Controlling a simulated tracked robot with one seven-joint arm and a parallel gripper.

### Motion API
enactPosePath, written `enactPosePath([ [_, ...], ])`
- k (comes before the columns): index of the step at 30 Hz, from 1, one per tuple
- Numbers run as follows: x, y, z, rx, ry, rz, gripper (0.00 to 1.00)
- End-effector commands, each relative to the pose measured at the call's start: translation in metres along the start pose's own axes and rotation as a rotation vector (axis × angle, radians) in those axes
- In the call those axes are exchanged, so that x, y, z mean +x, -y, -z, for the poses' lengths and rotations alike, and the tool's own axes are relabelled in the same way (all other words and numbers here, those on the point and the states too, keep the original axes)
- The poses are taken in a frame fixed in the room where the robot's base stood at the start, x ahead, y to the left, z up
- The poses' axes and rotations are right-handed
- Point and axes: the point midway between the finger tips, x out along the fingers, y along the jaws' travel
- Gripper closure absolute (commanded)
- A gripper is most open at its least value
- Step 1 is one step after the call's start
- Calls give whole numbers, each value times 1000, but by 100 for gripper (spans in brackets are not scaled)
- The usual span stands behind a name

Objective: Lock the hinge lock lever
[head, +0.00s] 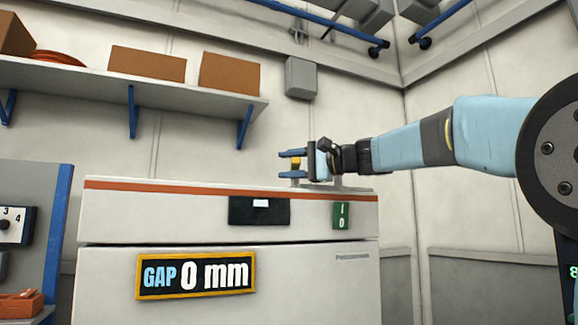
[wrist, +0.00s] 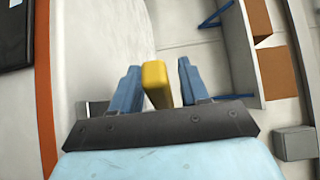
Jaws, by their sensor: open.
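A yellow lever (wrist: 156,84), which looks like the hinge lock lever, stands between the two blue fingers of my gripper (wrist: 158,66) in the wrist view. My gripper is open around it. The lever is close to the left finger, with a clearer gap on the right; I cannot tell if it touches. The lever's base is largely hidden by my gripper.
The cabinet front carries a "GAP 0 mm" sign (head: 196,276), a black panel (head: 259,211) and a green switch (head: 341,215). A wall shelf (head: 130,89) with cardboard boxes (head: 229,73) is behind at upper left. A grey wall box (head: 301,77) hangs above my gripper.

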Motion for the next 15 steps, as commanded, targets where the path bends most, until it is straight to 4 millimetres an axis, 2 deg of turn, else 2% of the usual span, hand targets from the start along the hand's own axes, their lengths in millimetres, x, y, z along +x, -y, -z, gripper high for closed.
enactPosePath([
  [9,2,0,0,0,0,0,56],
  [15,2,0,0,0,0,0,75],
])
